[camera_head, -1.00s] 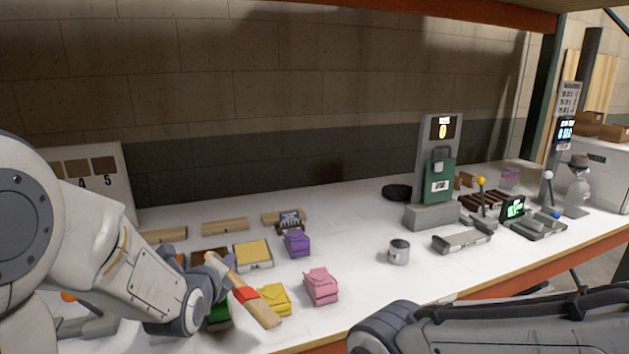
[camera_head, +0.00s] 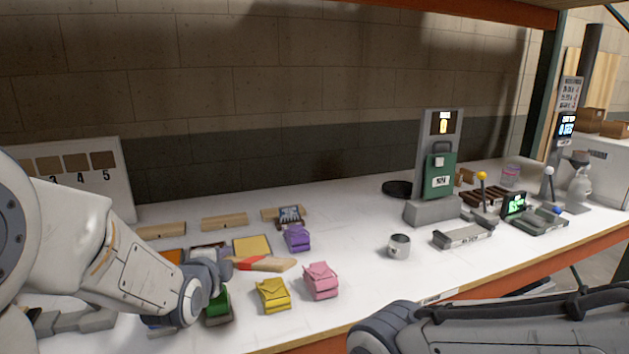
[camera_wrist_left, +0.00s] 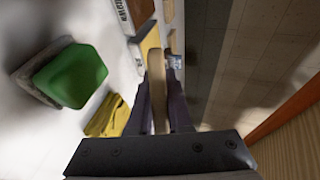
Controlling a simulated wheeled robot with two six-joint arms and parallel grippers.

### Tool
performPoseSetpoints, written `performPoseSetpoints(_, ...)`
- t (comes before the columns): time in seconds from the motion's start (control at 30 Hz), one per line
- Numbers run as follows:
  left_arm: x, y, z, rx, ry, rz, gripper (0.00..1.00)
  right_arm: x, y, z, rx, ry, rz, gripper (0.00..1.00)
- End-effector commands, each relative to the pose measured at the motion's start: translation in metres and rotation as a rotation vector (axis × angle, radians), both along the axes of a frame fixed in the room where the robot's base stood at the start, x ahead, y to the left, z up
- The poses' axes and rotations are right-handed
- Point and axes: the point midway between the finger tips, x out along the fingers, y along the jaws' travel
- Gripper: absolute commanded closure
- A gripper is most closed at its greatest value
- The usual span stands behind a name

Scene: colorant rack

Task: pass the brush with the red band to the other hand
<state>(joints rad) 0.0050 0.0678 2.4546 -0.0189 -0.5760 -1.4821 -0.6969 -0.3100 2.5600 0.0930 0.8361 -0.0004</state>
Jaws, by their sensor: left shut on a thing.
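The brush with the red band (camera_head: 270,264) has a pale wooden body and a red band near my left gripper. My left gripper (camera_head: 224,270) is shut on it and holds it nearly level above the table, its free end pointing right. In the left wrist view the brush (camera_wrist_left: 157,68) stands between the two dark fingers (camera_wrist_left: 160,108), and its red band does not show. My right arm crosses the lower right of the head view, but its gripper is out of view.
Below and around the brush lie a yellow bag (camera_head: 273,295), a pink bag (camera_head: 320,281), a purple bag (camera_head: 297,238) and a green block (camera_head: 218,304). A metal cup (camera_head: 399,246) stands farther right. The white table (camera_head: 355,290) is bare between the pink bag and cup.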

Motion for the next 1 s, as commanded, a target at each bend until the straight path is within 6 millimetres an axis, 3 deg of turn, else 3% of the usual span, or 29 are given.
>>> performPoseSetpoints(0.27,0.000,0.000,0.000,-0.033,-0.002,0.013,1.00,0.000,0.000,-0.001,0.000,0.000,0.000,0.00)
performPoseSetpoints(0.6,0.000,0.000,0.000,-0.430,0.001,0.169,1.00,0.000,0.000,-0.011,0.000,0.000,0.000,0.00)
performPoseSetpoints(1.0,0.000,0.000,0.000,-0.506,0.002,0.200,1.00,0.000,0.000,-0.012,0.000,0.000,0.000,0.00)
